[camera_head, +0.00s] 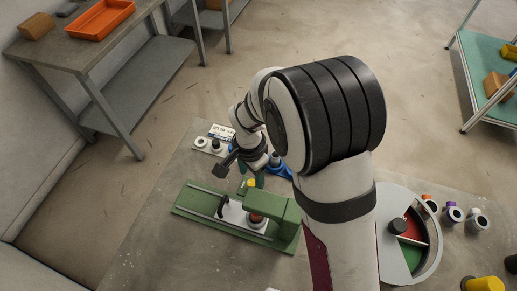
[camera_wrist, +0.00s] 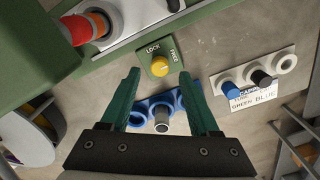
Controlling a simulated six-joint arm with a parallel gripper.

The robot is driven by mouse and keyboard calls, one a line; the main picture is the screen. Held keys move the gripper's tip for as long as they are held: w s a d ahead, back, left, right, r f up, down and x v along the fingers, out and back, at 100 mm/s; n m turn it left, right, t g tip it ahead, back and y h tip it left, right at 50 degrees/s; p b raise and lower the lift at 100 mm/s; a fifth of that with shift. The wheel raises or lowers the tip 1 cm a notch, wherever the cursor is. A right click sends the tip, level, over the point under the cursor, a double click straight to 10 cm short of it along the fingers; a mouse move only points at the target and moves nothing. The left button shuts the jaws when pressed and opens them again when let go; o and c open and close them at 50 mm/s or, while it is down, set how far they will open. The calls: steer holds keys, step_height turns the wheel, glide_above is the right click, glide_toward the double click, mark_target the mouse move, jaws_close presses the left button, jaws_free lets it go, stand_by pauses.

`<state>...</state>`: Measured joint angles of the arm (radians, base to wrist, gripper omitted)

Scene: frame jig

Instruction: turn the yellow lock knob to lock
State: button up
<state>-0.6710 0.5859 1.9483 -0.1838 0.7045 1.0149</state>
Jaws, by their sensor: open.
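The yellow lock knob (camera_wrist: 159,67) sits on a small green plate (camera_wrist: 148,83) in the wrist view, with LOCK lettered on the upper left and FREE on the upper right. No clear pointer shows on the knob, so I cannot tell its setting. My gripper (camera_wrist: 159,74) is open, its two green fingers apart on either side of the knob's line, with the knob appearing between and slightly beyond the tips. I see no contact.
A blue holder (camera_wrist: 142,110) with a grey-topped peg lies below the knob in the wrist view. A white holder (camera_wrist: 222,78) with blue and black pegs and a lettered card (camera_wrist: 254,99) are to the right. A round tray (camera_head: 432,250) stands right of the jig.

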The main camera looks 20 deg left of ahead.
mark_target(251, 183)
steer(key=shift+f, duration=1.9)
jaws_close()
